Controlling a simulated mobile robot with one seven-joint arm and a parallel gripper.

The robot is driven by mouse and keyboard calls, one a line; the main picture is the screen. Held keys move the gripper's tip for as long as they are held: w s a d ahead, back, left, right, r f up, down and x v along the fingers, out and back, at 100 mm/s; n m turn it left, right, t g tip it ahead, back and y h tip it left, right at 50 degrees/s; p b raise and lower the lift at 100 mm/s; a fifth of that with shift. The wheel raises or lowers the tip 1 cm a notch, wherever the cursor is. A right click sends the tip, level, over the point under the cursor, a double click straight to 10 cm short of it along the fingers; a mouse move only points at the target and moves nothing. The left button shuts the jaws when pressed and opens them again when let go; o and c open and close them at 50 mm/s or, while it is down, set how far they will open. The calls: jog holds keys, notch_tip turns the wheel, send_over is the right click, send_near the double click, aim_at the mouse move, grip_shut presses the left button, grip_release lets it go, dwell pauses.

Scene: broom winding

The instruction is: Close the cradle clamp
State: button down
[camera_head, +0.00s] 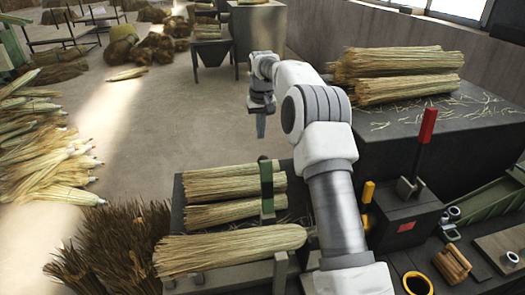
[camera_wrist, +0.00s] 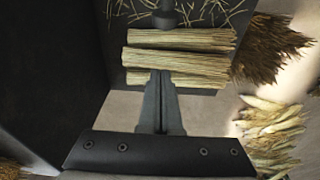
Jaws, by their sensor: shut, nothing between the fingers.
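In the wrist view the closed fingertips (camera_wrist: 161,75) show below several straw bundles (camera_wrist: 180,40), touching nothing that I can see.
A red-handled lever (camera_head: 427,128) stands on a dark box at the right. Straw bundles (camera_head: 400,65) lie on a dark table (camera_head: 440,150) behind it. Corn-like stalks (camera_head: 45,150) and brown brush (camera_head: 120,245) lie at the left. The floor (camera_head: 170,110) beyond the bench is open.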

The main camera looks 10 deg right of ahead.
jog(key=s+f+p, duration=0.1)
jog(key=s+f, duration=0.2)
jog(key=f, duration=0.2)
jog(key=shift+f, duration=0.4)
jog(key=shift+s, duration=0.15)
dwell(0.5)
